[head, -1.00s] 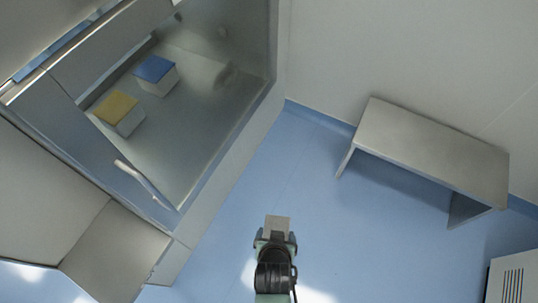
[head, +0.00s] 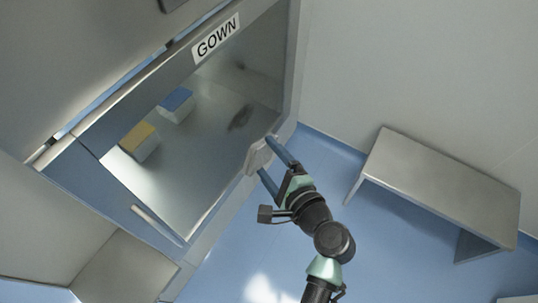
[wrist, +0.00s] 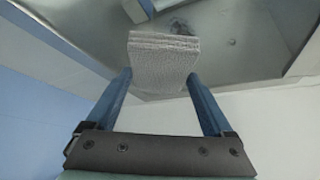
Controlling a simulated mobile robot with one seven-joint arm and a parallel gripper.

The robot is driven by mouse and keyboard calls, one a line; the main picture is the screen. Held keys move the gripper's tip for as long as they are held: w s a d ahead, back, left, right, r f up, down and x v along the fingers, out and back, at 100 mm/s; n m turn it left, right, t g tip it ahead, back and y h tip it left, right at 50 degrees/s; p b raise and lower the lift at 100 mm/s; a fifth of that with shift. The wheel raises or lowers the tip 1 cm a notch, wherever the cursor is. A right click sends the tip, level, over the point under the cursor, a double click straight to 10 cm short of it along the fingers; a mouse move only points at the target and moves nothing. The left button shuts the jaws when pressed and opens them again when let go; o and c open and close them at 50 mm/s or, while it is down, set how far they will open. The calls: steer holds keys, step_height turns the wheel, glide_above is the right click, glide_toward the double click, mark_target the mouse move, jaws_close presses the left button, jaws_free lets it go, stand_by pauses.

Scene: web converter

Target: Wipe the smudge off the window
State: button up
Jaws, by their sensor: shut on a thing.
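The window (head: 200,150) is a tilted glass pane in a grey frame in the head view. A dark smudge (head: 240,117) is on its right part; a dark patch, likely the same smudge (wrist: 181,27), shows just beyond the wipe in the wrist view. My gripper (head: 265,155) has two blue fingers shut on a folded pale wipe (head: 257,157). In the wrist view, my gripper (wrist: 159,75) grips the textured wipe (wrist: 163,60) by its sides. The wipe is near the window's lower right edge, below the smudge. I cannot tell whether it touches the glass.
Behind the glass stand a yellow-topped box (head: 139,141) and a blue-topped box (head: 177,104). A handle (head: 157,228) is at the window's lower left. A sign reading GOWN (head: 216,37) is above. A metal bench (head: 440,185) stands right, with open blue floor between.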

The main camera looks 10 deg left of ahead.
steer(key=shift+w+a+r, duration=0.1)
steer(key=shift+a+r, duration=0.05)
steer(key=shift+r, duration=0.1)
steer(key=shift+w+a+f, duration=0.1)
steer(key=shift+w+a, duration=0.25)
steer(key=shift+a, duration=0.5)
steer(key=shift+w+a+r, duration=0.1)
steer(key=shift+w+a, duration=0.3)
steer(key=shift+a, duration=0.5)
steer(key=shift+w+a+f, duration=0.1)
steer(key=shift+w+a, duration=0.25)
steer(key=shift+a, duration=0.5)
steer(key=shift+w+a, duration=0.25)
steer(key=shift+a, duration=0.4)
